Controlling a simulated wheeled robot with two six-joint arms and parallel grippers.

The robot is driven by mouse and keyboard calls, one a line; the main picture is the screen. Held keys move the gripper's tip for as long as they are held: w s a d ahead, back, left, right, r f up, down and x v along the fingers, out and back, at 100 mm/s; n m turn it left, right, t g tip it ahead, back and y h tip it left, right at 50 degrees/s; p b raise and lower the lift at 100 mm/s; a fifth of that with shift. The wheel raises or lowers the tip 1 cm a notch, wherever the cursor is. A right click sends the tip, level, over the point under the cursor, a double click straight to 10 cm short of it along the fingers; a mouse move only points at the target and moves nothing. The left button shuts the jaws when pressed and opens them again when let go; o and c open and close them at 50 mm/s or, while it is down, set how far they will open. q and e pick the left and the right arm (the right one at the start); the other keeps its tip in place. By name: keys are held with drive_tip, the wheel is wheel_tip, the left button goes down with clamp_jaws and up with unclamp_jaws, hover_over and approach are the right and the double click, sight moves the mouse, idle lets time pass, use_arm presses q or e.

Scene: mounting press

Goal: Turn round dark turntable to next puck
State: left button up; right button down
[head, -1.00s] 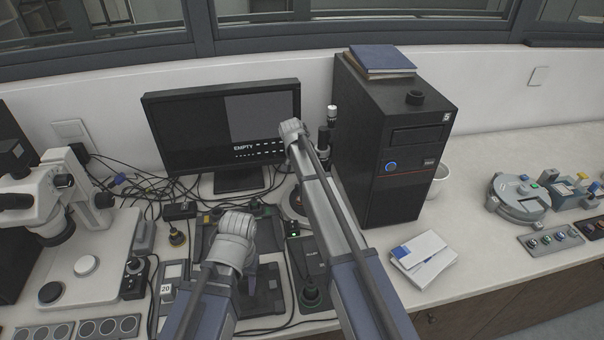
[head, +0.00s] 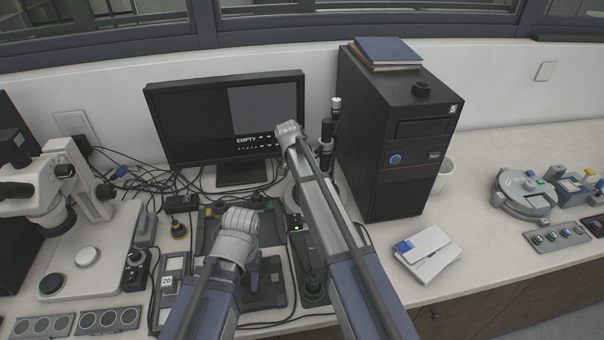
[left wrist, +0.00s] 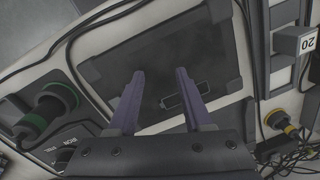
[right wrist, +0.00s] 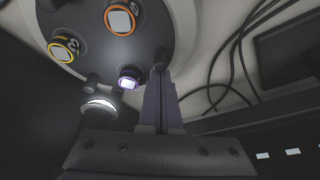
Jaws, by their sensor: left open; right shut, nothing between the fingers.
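The round dark turntable (right wrist: 150,25) shows at the top of the right wrist view. It carries a yellow-ringed puck (right wrist: 63,47), an orange-ringed puck (right wrist: 120,18) and a purple-ringed puck (right wrist: 129,82). Small dark pegs stand at its rim. My right gripper (right wrist: 158,78) is shut and empty, its tips close to one peg; I cannot tell whether they touch. In the head view my right arm largely hides the turntable and that gripper's fingers. My left gripper (left wrist: 160,73) is open and empty above a dark tray (left wrist: 222,50) with a small rectangular outline.
A monitor (head: 192,120) reading EMPTY stands behind the arms. A black computer tower (head: 400,150) stands right of my right arm. A microscope (head: 45,195) stands at the left, with loose cables between. White cards (head: 427,253) lie on the bench at right.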

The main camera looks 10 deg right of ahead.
sight(295, 196)
drive_tip(key=shift+s+a+n, duration=0.3)
drive_tip(key=shift+n, duration=0.3)
drive_tip(key=shift+s+a+n+t+y, duration=0.2)
drive_tip(key=shift+s+a+n+y, duration=0.2)
drive_tip(key=shift+n, duration=0.5)
drive_tip(key=shift+s+a+n+t+y, duration=0.25)
drive_tip(key=shift+s+n, duration=0.2)
drive_tip(key=shift+n, duration=0.45)
drive_tip(key=shift+s+a+n+y, duration=0.2)
drive_tip(key=shift+s+n+y, duration=0.25)
drive_tip(key=shift+n, duration=0.5)
drive_tip(key=shift+s+a+n+y, duration=0.2)
drive_tip(key=shift+s+n, duration=0.35)
drive_tip(key=shift+n, duration=0.4)
drive_tip(key=shift+s+a+n+y, duration=0.1)
drive_tip(key=shift+s+n+y, duration=0.55)
drive_tip(key=shift+n, duration=0.75)
drive_tip(key=shift+s+n+y, duration=0.25)
drive_tip(key=shift+s+n, duration=0.75)
drive_tip(key=shift+n, duration=0.4)
drive_tip(key=shift+s+d, duration=0.3)
drive_tip(key=shift+s, duration=0.05)
drive_tip(key=shift+s+d, duration=0.25)
drive_tip(key=shift+s, duration=0.15)
